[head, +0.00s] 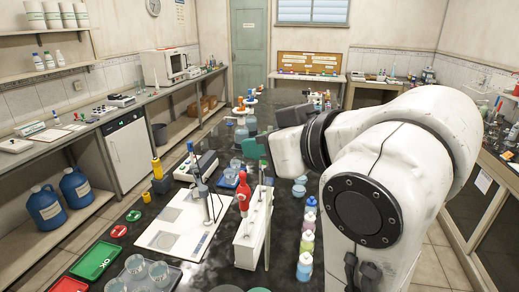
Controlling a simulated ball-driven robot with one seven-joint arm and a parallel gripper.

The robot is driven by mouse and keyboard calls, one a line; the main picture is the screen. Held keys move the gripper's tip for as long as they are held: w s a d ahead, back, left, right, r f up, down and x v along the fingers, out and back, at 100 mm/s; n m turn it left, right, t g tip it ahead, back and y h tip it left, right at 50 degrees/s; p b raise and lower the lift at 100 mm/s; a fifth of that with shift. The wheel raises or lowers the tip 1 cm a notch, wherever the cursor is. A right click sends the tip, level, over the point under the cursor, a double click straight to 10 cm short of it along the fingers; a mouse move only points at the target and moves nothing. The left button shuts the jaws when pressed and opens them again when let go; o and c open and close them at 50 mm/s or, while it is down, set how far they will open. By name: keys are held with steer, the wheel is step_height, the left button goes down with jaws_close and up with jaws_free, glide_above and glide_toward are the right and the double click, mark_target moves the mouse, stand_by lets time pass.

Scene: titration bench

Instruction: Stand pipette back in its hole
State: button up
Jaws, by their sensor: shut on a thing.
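My gripper (263,152) shows at the middle of the head view, seen from behind, hanging over the far end of the white pipette rack (247,252). A red pipette (243,193) stands upright at the near part of the rack, apart from my gripper. The rack's holes are too small to make out.
Several capped bottles (307,240) stand right of the rack, close to my arm. A burette stand on a white board (172,232) is to the left. A tray of beakers (145,272) and a green tray (96,260) lie at the front left.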

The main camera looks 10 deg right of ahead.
steer(key=w+d, duration=0.4)
steer(key=w, duration=0.8)
steer(key=w+d, duration=0.5)
steer(key=w, duration=0.8)
steer(key=shift+w+d, duration=0.15)
steer(key=shift+w, duration=0.1)
stand_by(2.4)
